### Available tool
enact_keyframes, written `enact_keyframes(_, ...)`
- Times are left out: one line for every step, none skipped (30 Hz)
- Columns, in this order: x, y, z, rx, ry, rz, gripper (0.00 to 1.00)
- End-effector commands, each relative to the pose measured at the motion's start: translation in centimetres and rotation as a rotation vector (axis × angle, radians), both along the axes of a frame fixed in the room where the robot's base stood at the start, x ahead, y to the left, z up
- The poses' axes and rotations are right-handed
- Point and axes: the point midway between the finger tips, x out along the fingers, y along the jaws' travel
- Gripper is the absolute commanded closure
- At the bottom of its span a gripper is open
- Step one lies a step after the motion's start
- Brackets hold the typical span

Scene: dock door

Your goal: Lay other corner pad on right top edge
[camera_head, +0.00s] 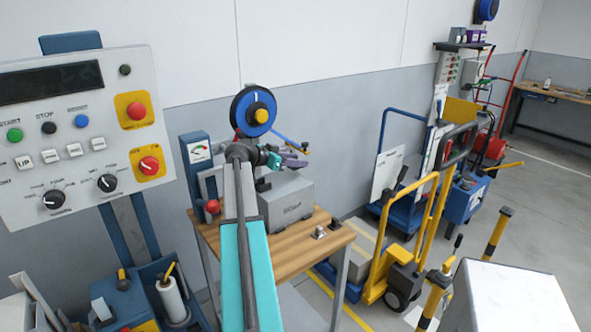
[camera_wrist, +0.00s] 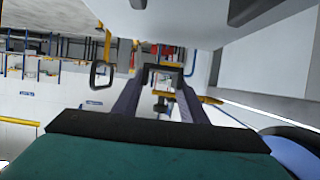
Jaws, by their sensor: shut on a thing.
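My gripper (camera_head: 294,161) is at the end of my teal arm, above a wooden bench in the head view. In the wrist view its two purple fingers (camera_wrist: 163,92) are shut on a small dark angled piece (camera_wrist: 163,68), which looks like the corner pad. The held piece is too small to make out in the head view. A pale box (camera_head: 515,298) with a flat top stands at the lower right of the head view, apart from my gripper. No pad shows on the visible part of its top. Its near part is cut off by the frame.
A grey machine (camera_head: 287,205) sits on the wooden bench (camera_head: 290,262) below my gripper, with a blue reel (camera_head: 252,110) behind. A control panel (camera_head: 75,135) stands at left.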

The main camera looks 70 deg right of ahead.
Motion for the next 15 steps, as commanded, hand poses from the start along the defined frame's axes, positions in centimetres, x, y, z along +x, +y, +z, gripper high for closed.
enact_keyframes(0.0, 0.0, 0.0, 0.000, 0.000, 0.000, 0.94)
enact_keyframes(0.0, 0.0, 0.0, 0.000, 0.000, -0.001, 0.94)
enact_keyframes(-0.1, 0.0, -0.1, 0.000, 0.000, -0.001, 0.94)
enact_keyframes(-0.1, 0.0, -0.2, 0.000, 0.000, -0.001, 0.94)
enact_keyframes(-0.1, 0.0, -0.3, 0.000, 0.001, -0.002, 0.94)
enact_keyframes(-0.1, 0.0, -0.6, 0.001, 0.000, -0.002, 0.94)
enact_keyframes(-0.1, 0.0, -0.8, 0.001, 0.000, -0.002, 0.94)
enact_keyframes(-0.1, 0.0, -1.0, 0.002, 0.001, -0.001, 0.94)
enact_keyframes(-0.1, 0.0, -1.3, 0.002, 0.001, -0.001, 0.94)
enact_keyframes(-0.1, 0.0, -1.6, 0.002, 0.002, -0.001, 0.94)
enact_keyframes(-0.1, 0.1, -1.9, 0.002, 0.002, -0.002, 0.94)
enact_keyframes(-0.1, 0.0, -2.2, 0.002, 0.001, -0.002, 0.94)
enact_keyframes(-0.1, 0.0, -2.5, 0.001, 0.002, -0.002, 0.94)
enact_keyframes(-0.1, 0.0, -2.7, 0.001, 0.001, -0.001, 0.94)
enact_keyframes(-0.1, 0.0, -2.9, 0.001, 0.001, -0.001, 0.94)
